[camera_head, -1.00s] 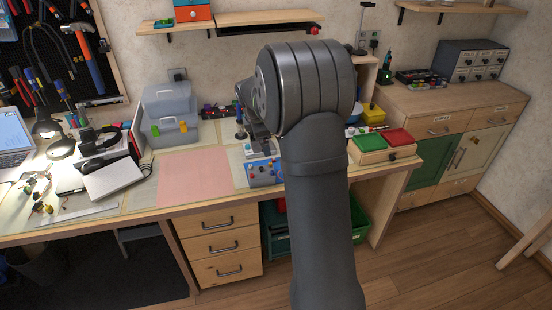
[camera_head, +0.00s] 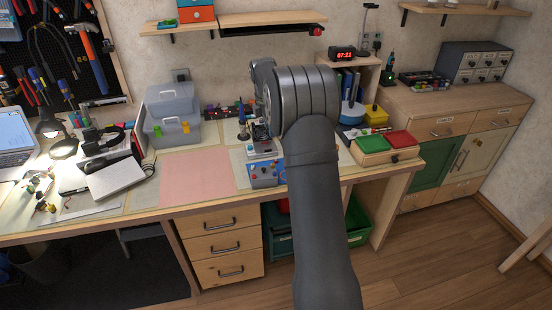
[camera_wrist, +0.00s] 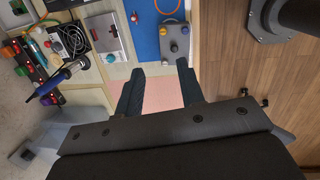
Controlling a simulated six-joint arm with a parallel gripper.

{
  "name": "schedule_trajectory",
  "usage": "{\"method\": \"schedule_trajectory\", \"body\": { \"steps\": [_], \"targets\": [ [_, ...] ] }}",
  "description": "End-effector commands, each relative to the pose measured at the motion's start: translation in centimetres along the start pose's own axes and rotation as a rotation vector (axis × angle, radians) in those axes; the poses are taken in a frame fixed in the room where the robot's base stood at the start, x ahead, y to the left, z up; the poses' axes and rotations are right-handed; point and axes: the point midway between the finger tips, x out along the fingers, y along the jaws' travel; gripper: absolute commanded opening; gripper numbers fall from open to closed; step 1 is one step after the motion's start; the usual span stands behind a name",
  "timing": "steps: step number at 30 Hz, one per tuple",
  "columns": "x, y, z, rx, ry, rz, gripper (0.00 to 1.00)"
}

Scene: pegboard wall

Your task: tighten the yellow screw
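In the head view my arm hides most of the gripper.
The pink mat (camera_head: 196,178) is clear. A grey toolbox (camera_head: 172,112) stands at the back left. Red and green trays (camera_head: 400,139) lie right of the arm. A blue mat and an orange coiled cable (camera_wrist: 73,38) show in the wrist view.

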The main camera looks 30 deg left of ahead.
Motion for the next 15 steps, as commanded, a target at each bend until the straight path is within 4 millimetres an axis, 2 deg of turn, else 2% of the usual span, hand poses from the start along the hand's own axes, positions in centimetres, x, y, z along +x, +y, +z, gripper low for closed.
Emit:
{"method": "schedule_trajectory", "body": {
  "steps": [1,6,11,15],
  "targets": [
    [0.2,0.7,0.6,-0.022,0.024,-0.025,0.35],
    [0.2,1.6,1.3,-0.099,0.096,-0.087,0.35],
    [0.3,1.7,1.4,-0.130,0.124,-0.108,0.35],
    [1.7,1.5,1.3,-0.132,0.126,-0.109,0.35]
  ]
}}
